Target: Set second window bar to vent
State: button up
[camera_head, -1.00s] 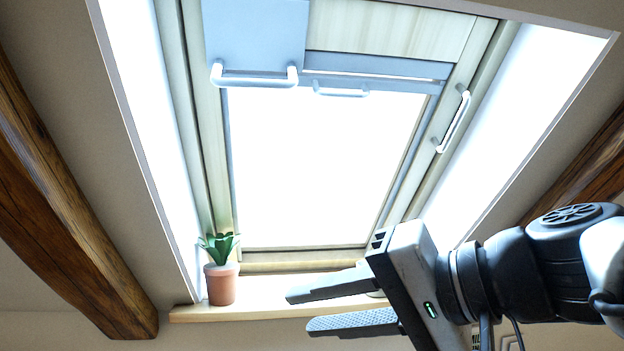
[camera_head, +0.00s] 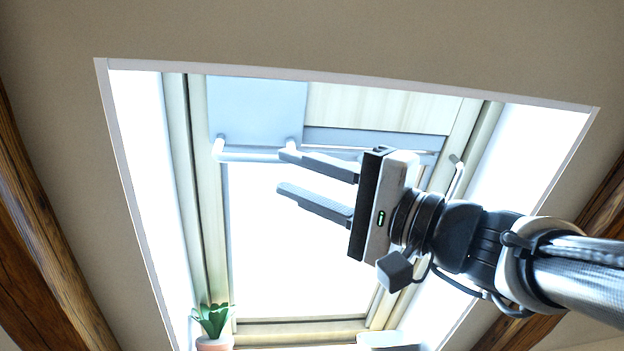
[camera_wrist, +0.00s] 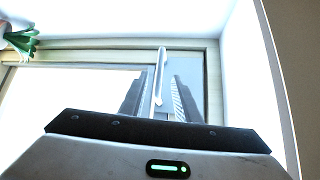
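A wide white bar (camera_head: 245,156) runs along the lower edge of the blue-grey panel (camera_head: 258,108) at the window's upper left. A narrower bar (camera_head: 338,153) beside it is partly hidden by my gripper. A third bar (camera_head: 457,178) stands on the right frame side. My gripper (camera_head: 281,172) is open and empty, its fingers pointing left near the wide bar's right end. In the wrist view, a white bar (camera_wrist: 160,75) shows lengthwise between the open fingers (camera_wrist: 155,95). I cannot tell whether they touch it.
A potted plant (camera_head: 212,325) stands on the sill at lower left; its leaves also show in the wrist view (camera_wrist: 20,42). White window reveals flank the frame. Wooden beams (camera_head: 35,240) run along both sides.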

aim_at(255, 161)
jog(key=p+x, duration=0.2)
jog(key=x, duration=0.7)
jog(key=shift+w+a+r, duration=0.1)
jog(key=shift+a, duration=0.1)
grip_shut()
